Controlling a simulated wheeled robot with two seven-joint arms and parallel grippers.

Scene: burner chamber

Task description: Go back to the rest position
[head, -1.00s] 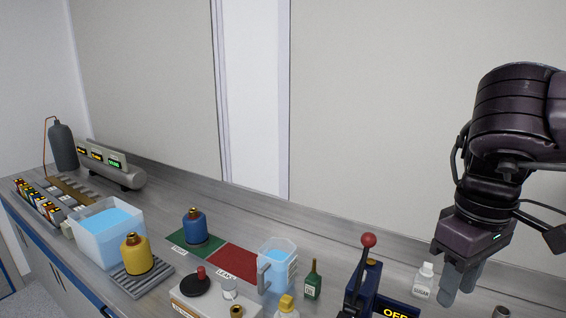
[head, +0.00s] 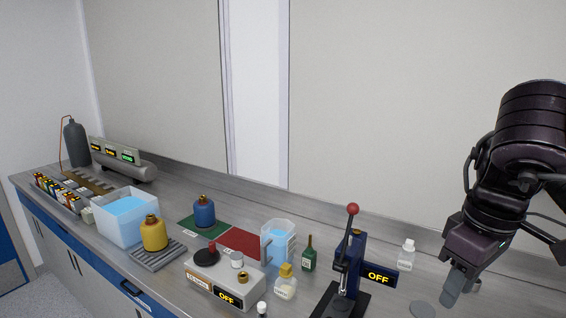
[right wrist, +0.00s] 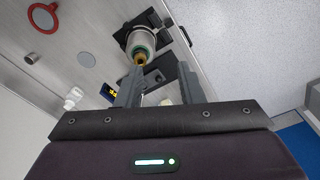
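My right gripper (head: 456,288) hangs from its dark arm at the right of the head view, fingers pointing down over the counter's right end. In the right wrist view, its two grey fingers (right wrist: 160,88) are spread apart with nothing clearly held between them. A pale canister with a brass neck (right wrist: 140,42) shows beyond the fingertips; it looks apart from them. My left gripper is in neither view.
The lever press (head: 346,270) with its OFF display and the sugar bottle (head: 406,254) stand left of my right gripper. A grey disc (head: 422,310) lies near it. Farther left are a green bottle (head: 309,256), a blue flask (head: 204,213), a yellow flask (head: 153,234) and a water tub (head: 122,236).

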